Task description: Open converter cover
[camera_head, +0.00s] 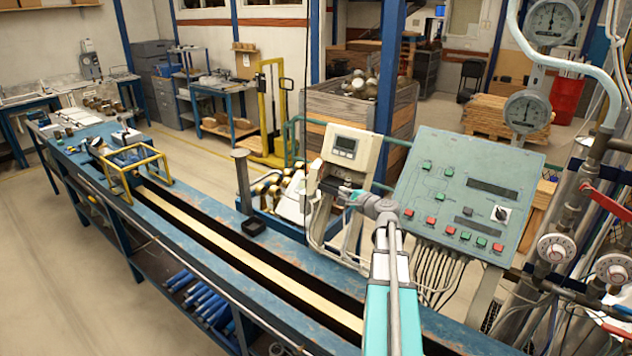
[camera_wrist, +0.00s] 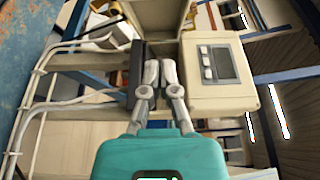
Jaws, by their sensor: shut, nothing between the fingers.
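The converter is a beige box with a small grey display (camera_head: 345,146), mounted beside the blue bench. In the wrist view it appears turned sideways, with its display face (camera_wrist: 219,75) at the right. A beige panel (camera_head: 312,180) stands at the left under the display part; it looks like the cover swung outward, also at the top of the wrist view (camera_wrist: 165,22). My gripper (camera_head: 347,192) is shut and empty, in front of the converter's lower part. In the wrist view its fingertips (camera_wrist: 160,72) lie between the display part and a dark strip (camera_wrist: 136,75). Contact cannot be told.
A green control panel (camera_head: 465,195) with buttons stands close to the right of my arm. Grey cables hang below the converter. The blue bench (camera_head: 215,215) runs along the left, with a grey post (camera_head: 243,180) near the converter. Gauges and pipes (camera_head: 550,245) fill the right side.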

